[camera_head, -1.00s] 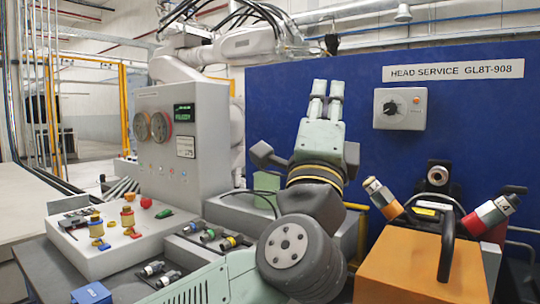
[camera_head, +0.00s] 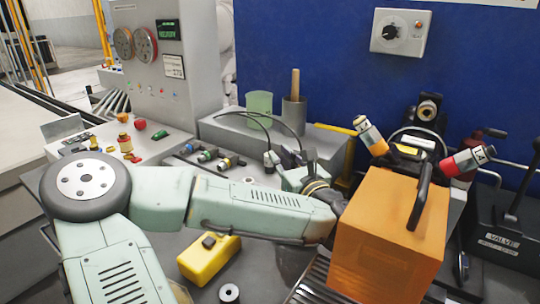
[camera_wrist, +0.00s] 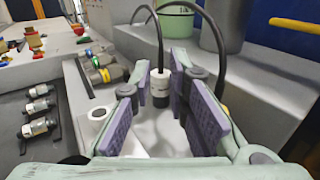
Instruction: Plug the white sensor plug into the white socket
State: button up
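The white plug (camera_wrist: 159,88) stands upright in the wrist view, with a black cable rising from its top. It also shows in the head view (camera_head: 270,159), just left of my gripper (camera_head: 288,160). In the wrist view my gripper (camera_wrist: 166,92) is open. Its purple pads lie left and right of the plug with gaps visible; I cannot tell how far beyond the fingertips the plug is. A white cylindrical part with a round opening (camera_wrist: 100,122), apparently the white socket, sits left of the left finger. The finger hides part of it.
Coloured connectors (camera_head: 206,155) line the panel to the left. A green cup (camera_head: 259,108) and a grey holder (camera_head: 294,113) stand on the ledge behind. An orange box (camera_head: 385,235) stands close to my wrist on the right. A yellow block (camera_head: 209,260) lies in front of my arm.

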aim_at(270, 146)
jog(key=p+x, duration=0.2)
jog(key=x, duration=0.3)
jog(key=shift+w+a+f+p, duration=0.1)
jog(key=shift+w+a+p, duration=0.15)
jog(key=shift+w, duration=0.3)
jog(key=shift+c, duration=0.5)
grip_shut()
